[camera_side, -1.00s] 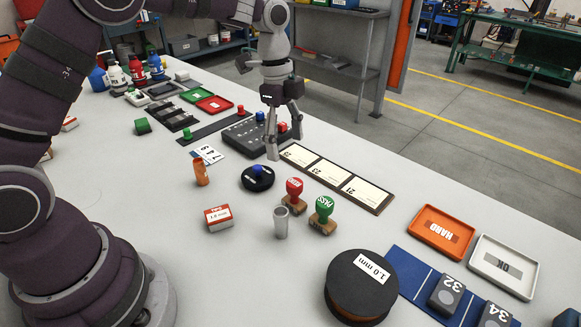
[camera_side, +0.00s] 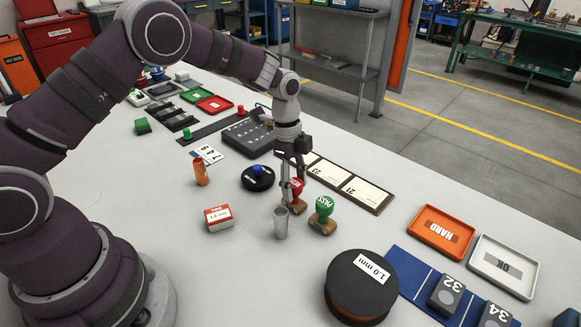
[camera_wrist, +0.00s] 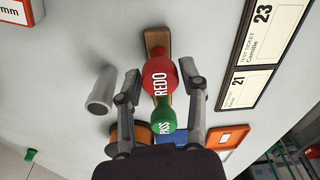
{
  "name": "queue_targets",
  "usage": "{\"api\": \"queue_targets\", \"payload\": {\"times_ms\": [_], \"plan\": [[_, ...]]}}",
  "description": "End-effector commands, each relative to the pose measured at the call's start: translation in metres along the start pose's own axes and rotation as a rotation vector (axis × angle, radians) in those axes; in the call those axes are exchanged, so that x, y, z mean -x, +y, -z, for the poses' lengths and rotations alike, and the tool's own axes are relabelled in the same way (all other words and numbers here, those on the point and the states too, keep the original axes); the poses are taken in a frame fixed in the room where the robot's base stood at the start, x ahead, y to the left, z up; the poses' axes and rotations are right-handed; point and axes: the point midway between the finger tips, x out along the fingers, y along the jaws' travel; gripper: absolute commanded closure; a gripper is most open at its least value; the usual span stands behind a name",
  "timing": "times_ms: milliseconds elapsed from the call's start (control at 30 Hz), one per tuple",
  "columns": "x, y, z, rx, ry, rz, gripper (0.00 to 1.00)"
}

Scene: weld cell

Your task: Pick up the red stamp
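The red stamp (camera_side: 298,188), marked REDO, stands upright on its wooden base on the table. In the wrist view its red knob (camera_wrist: 159,77) lies between the two fingers of my gripper (camera_wrist: 160,86), which are spread with a finger on each side. My gripper (camera_side: 292,190) is right over the stamp and partly hides it in the side view. I cannot tell whether either finger touches the knob. The green PASS stamp (camera_side: 323,211) stands just right of the red one; it also shows in the wrist view (camera_wrist: 164,117).
A grey metal cylinder (camera_side: 281,223) stands close in front of the red stamp. A board of cards (camera_side: 367,192) lies behind. A round black pad (camera_side: 257,179) is at left. A large 1.0 mm spool (camera_side: 360,287) stands nearer the camera.

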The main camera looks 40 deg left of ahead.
Motion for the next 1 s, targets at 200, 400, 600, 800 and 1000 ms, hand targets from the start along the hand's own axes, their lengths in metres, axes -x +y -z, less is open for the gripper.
{"api": "queue_targets", "payload": {"times_ms": [200, 400, 600, 800, 1000], "plan": [[0.000, 0.000, 0.000, 0.000, 0.000, 0.000, 0.92], [0.000, 0.000, 0.000, 0.000, 0.000, 0.000, 1.00], [0.016, -0.001, 0.002, -0.001, 0.002, 0.005, 1.00], [0.068, -0.001, 0.009, -0.001, 0.002, 0.006, 1.00], [0.099, 0.007, 0.019, -0.005, 0.002, 0.000, 1.00]]}}
